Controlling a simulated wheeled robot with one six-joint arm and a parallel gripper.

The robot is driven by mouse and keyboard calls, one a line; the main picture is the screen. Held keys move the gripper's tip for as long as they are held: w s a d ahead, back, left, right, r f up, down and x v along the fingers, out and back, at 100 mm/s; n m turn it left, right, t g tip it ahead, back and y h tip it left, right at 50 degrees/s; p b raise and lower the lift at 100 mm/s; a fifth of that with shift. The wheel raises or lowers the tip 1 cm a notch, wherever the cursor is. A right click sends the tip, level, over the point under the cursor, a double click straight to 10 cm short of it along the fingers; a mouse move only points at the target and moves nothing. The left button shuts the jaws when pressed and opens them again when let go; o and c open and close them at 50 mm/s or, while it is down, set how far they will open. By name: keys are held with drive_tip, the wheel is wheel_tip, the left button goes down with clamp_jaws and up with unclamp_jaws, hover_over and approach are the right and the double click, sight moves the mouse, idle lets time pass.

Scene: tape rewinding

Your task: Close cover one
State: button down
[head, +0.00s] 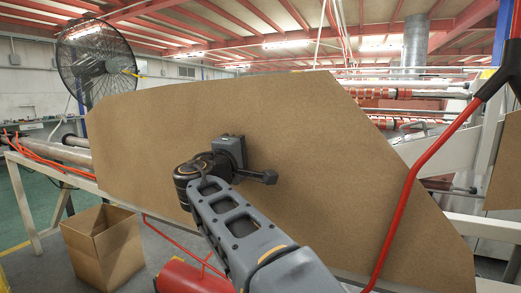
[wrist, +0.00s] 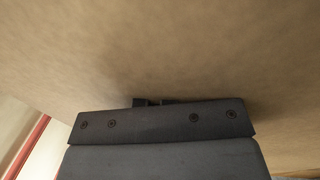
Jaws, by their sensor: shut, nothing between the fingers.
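A large flat brown panel with angled corners, seemingly the cover (head: 330,150), stands upright and tilted across the middle of the head view. It fills most of the wrist view (wrist: 160,50) as a plain tan surface. My gripper (head: 232,150) is in front of the panel, left of its middle, facing it. In the wrist view, the shut fingertips (wrist: 153,102) show as small dark ends close to the panel, with nothing between them. Whether they touch it cannot be told. The panel hides what is behind it.
A red bent bar (head: 407,195) crosses in front of the panel on the right. A cardboard box (head: 103,245) stands on the floor at lower left. Red and silver rollers (head: 420,93) lie behind the panel at right. A fan (head: 97,62) stands at back left.

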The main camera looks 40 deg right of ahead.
sight(267, 129)
drive_tip(key=p+x, duration=0.1)
drive_tip(key=x, duration=1.2)
drive_tip(key=shift+w+d+r, duration=0.1)
drive_tip(key=shift+d+r, duration=0.1)
drive_tip(key=shift+d, duration=0.15)
drive_tip(key=shift+r+p, duration=0.1)
drive_tip(key=shift+p, duration=0.35)
